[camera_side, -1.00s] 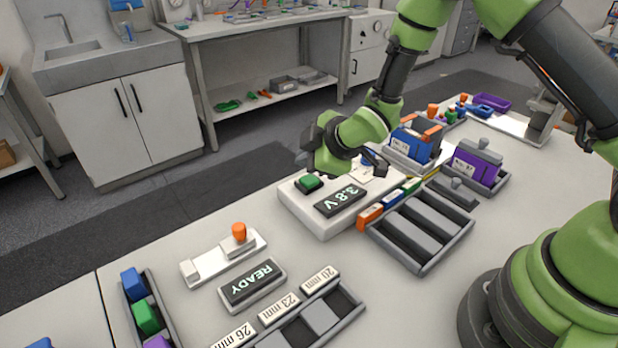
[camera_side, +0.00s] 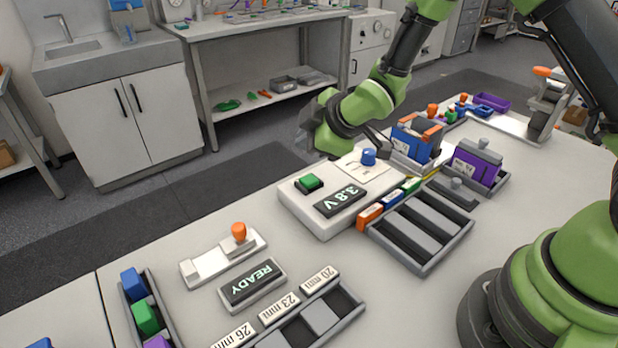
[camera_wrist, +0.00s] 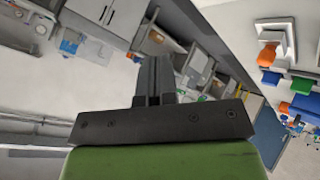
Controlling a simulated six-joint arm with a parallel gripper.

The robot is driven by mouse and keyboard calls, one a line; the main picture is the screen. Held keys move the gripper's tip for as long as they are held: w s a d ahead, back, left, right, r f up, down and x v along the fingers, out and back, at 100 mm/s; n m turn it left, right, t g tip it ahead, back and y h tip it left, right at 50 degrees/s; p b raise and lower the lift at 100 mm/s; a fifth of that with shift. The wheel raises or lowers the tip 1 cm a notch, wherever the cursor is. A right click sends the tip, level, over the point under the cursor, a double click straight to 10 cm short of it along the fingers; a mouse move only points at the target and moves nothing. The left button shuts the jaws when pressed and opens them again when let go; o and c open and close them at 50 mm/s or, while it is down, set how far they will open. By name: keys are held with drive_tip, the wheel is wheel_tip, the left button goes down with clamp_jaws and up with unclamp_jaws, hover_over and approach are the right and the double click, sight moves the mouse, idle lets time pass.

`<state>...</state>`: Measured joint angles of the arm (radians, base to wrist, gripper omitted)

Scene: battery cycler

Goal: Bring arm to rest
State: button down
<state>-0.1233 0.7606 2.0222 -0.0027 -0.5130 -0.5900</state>
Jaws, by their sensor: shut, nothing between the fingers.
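My green and black arm reaches in from the upper right in the side view. My gripper shows in the wrist view (camera_wrist: 154,75) with its dark fingers together and nothing between them. In the side view its end is above the back edge of the bench, behind the white battery cycler (camera_side: 330,224), and its fingertips are hard to make out there. The cycler shows "3.8 V" on its display (camera_side: 341,201), with a green button (camera_side: 309,183) and a blue knob (camera_side: 369,157) on top. My gripper touches none of these.
A blue battery block (camera_side: 416,141) and a purple one (camera_side: 476,163) stand right of the cycler. A grey slotted tray (camera_side: 463,243) lies in front. A "READY" display (camera_side: 252,285), an orange-knobbed fixture (camera_side: 220,259) and a size-labelled tray (camera_side: 358,312) sit nearer. A sink cabinet (camera_side: 120,105) stands behind.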

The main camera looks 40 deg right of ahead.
drive_tip(key=s+d+r+m+h, duration=0.1)
drive_tip(key=s+d+r+m, duration=0.1)
drive_tip(key=s+r+m, duration=0.4)
drive_tip(key=s+d+r+m, duration=0.2)
drive_tip(key=s+r, duration=0.1)
drive_tip(key=r, duration=0.6)
drive_tip(key=s+r+m+g, duration=0.1)
drive_tip(key=s+r+m, duration=0.1)
drive_tip(key=s, duration=0.6)
drive_tip(key=s+r+m+y, duration=0.1)
drive_tip(key=s+m, duration=0.4)
drive_tip(key=s, duration=0.4)
drive_tip(key=shift+a+r+g, duration=0.35)
drive_tip(key=shift+r+g, duration=0.05)
